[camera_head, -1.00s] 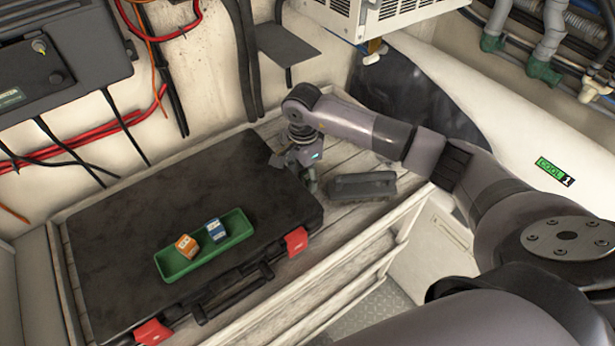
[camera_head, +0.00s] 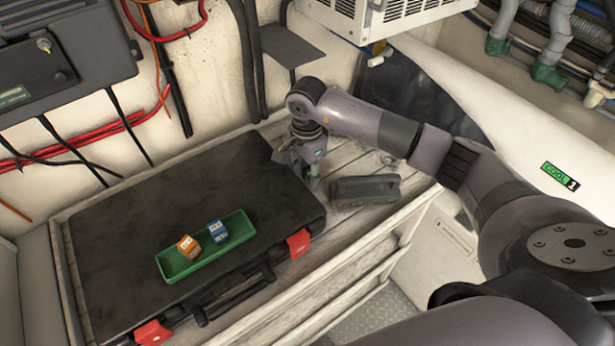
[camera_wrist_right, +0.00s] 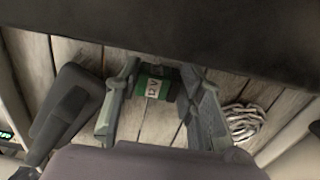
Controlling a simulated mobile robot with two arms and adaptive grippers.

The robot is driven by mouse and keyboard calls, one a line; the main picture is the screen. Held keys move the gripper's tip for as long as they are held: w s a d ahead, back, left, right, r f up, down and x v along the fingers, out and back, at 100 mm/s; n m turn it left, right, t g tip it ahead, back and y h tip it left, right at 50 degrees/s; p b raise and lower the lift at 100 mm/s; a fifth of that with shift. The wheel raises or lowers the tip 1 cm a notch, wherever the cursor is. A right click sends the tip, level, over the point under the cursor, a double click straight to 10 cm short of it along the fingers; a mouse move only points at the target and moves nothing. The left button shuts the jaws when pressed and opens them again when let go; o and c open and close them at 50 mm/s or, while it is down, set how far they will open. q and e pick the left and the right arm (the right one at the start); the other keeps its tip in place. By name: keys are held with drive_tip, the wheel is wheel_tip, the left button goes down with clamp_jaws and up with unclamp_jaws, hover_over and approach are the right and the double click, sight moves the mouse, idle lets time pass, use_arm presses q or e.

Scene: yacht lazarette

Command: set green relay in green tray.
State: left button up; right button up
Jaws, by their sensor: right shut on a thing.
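The green relay (camera_wrist_right: 153,87), with a white "12V" label, is between the fingers of my right gripper (camera_wrist_right: 160,76) in the right wrist view. The gripper is shut on it, over the pale planks beside the black case. In the head view my right gripper (camera_head: 308,176) is at the right edge of the case, and the relay cannot be made out there. The green tray (camera_head: 180,266) lies on the case, left of and nearer than the gripper. An orange relay (camera_head: 188,246) and a blue relay (camera_head: 217,230) are in it. My left gripper is not in view.
The black case (camera_head: 130,220) has red latches along its front edge. A dark grey object (camera_head: 365,188) lies on the planks right of the gripper; it also shows in the wrist view (camera_wrist_right: 62,110). Coiled rope (camera_wrist_right: 243,120) lies on the other side.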

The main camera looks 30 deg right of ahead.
sight(307, 175)
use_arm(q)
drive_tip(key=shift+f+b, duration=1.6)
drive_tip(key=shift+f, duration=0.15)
use_arm(e)
wheel_tip(307, 175, up, 18)
drive_tip(key=shift+r, duration=0.15)
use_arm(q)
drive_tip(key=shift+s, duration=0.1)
